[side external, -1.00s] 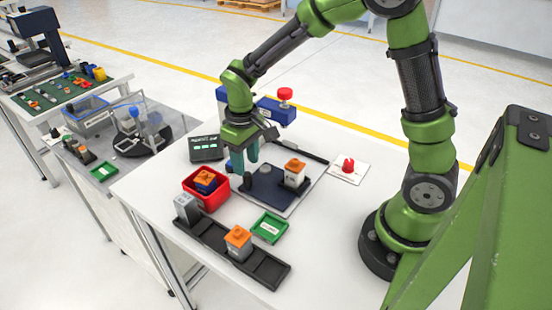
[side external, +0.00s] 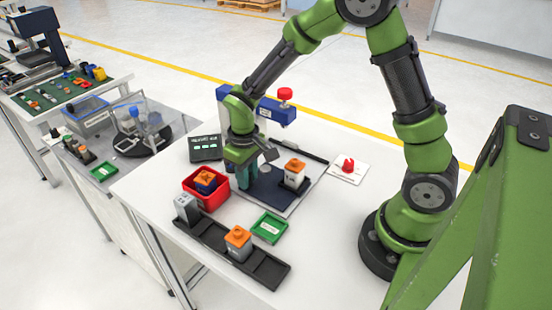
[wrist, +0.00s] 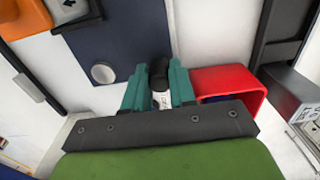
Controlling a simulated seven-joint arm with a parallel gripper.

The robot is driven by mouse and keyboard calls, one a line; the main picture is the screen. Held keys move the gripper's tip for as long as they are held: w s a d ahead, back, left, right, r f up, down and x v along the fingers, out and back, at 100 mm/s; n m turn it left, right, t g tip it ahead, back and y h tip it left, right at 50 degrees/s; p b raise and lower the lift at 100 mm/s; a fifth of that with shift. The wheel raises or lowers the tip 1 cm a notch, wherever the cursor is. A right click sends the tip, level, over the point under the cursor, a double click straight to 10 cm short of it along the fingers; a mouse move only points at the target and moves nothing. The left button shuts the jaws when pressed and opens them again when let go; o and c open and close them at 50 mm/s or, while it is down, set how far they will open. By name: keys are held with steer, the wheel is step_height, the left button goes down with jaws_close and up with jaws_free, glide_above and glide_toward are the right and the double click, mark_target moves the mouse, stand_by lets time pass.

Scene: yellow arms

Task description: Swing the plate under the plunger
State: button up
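The dark blue plate (side external: 268,196) lies on a pale base on the table; in the wrist view it (wrist: 125,35) fills the top middle, with a silver disc on it. A grey-white block with an orange top (side external: 294,173) stands on its right side. My gripper (side external: 246,184) is low at the plate's left edge. In the wrist view a black upright knob (wrist: 159,72) stands between its two teal fingertips (wrist: 158,80). Whether the fingers touch it is unclear. The press (side external: 277,112) has a blue head with a red knob on top; its plunger is hidden behind my arm.
A red bin (side external: 191,196) holding an orange-topped part stands close left of my gripper; its wall shows beside the right finger in the wrist view (wrist: 245,82). A black rail (side external: 215,239), a green tray (side external: 258,229) and a red button (side external: 348,165) stand around.

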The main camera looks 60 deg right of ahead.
steer(key=shift+s, duration=0.1)
steer(key=shift+s+d, duration=0.15)
steer(key=shift+s, duration=0.7)
steer(key=shift+s+d, duration=0.1)
